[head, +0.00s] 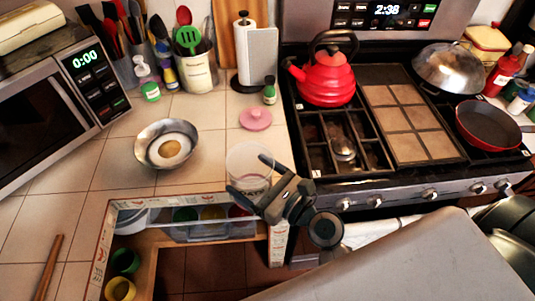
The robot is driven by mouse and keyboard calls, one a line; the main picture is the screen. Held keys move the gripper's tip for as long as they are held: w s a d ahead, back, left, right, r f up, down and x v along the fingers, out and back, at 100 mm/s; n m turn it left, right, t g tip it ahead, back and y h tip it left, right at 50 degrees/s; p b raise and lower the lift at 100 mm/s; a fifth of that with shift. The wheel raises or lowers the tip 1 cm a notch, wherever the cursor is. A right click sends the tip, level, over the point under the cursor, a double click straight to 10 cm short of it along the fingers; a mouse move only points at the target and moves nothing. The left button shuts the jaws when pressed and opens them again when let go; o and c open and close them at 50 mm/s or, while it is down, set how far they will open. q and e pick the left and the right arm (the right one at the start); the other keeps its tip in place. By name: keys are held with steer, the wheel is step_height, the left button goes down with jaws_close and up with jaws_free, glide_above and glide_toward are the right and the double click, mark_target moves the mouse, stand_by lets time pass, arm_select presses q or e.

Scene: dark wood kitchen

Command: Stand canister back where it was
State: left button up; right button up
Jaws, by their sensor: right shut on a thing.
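A clear canister (246,158) stands on the tiled counter near its front edge, left of the stove. It looks upright, and its lower right part is hidden behind my gripper. My right gripper (250,176) comes in from the lower right and is shut on the canister, one finger on its near left side and the other on its right. A pink lid (256,118) with a knob lies on the counter just behind the canister. My left gripper is not in view.
A metal bowl (167,144) stands to the left. A small green-capped bottle (269,91) and a white holder (257,58) stand behind the lid. The stove (346,181) adjoins on the right, with a red kettle (327,76). Below the counter edge, open storage shows colored cups (124,260).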

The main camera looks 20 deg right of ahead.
mark_target(260, 161)
steer(key=shift+w+d, duration=0.2)
steer(key=shift+w, duration=0.3)
steer(key=shift+w+d, duration=0.15)
steer(key=shift+w, duration=0.3)
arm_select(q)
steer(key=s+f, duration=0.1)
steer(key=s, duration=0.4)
arm_select(e)
steer(key=w, duration=0.1)
steer(key=w+d, duration=0.1)
steer(key=w, duration=0.2)
steer(key=shift+d+f, duration=0.15)
steer(key=shift+f, duration=0.1)
steer(key=w+d+f+b, duration=0.1)
steer(key=w+b, duration=0.1)
steer(key=w, duration=0.1)
steer(key=w+d+f+b, duration=0.1)
steer(key=w+f+b, duration=0.1)
steer(key=w+b, duration=0.1)
steer(key=w+d+f+b, duration=0.1)
steer(key=w+b, duration=0.2)
steer(key=shift+f, duration=0.15)
steer(key=shift+f+b, duration=0.15)
steer(key=shift+b, duration=0.3)
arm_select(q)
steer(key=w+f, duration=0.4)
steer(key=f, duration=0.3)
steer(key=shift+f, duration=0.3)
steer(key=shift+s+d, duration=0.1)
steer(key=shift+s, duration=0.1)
